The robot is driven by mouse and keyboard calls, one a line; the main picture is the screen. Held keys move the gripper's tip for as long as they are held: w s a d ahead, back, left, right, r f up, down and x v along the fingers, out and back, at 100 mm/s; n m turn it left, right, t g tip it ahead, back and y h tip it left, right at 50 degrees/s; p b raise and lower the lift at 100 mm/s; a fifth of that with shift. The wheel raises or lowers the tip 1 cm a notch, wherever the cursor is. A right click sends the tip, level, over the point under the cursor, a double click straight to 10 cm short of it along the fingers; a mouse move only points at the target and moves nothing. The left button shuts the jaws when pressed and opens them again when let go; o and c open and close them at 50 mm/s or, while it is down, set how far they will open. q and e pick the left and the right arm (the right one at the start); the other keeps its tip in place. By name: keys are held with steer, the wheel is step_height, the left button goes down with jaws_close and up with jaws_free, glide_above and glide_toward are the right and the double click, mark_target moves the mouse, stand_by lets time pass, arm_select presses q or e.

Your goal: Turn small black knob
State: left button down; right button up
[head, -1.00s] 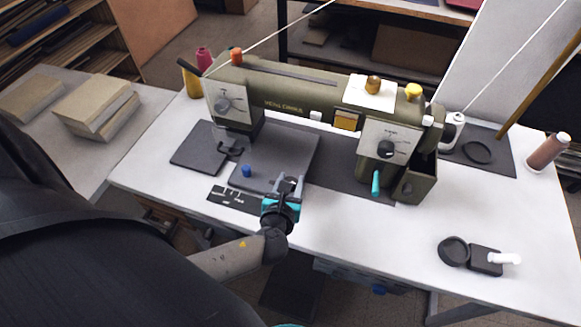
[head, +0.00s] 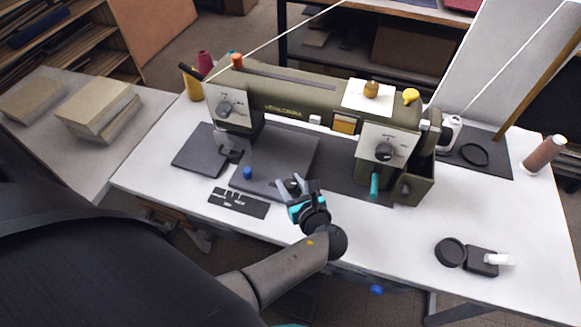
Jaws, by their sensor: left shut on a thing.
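The small black knob (head: 293,186) sits at the front edge of the dark grey plate, in front of the olive sewing machine (head: 310,100). My left gripper (head: 292,184) is shut on it, with its fingers pointing up and to the left. The fingers and the teal part of the gripper hide part of the knob. A small blue knob (head: 247,173) stands on the plate to the left.
A black marked strip (head: 238,203) lies left of my gripper. A teal lever (head: 374,185) hangs from the machine on the right. A round black lid (head: 451,252) and a small black box (head: 482,262) lie at the right front. The white table between is clear.

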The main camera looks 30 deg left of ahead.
stand_by(0.3)
arm_select(q)
steer(key=shift+c, duration=2)
jaws_free()
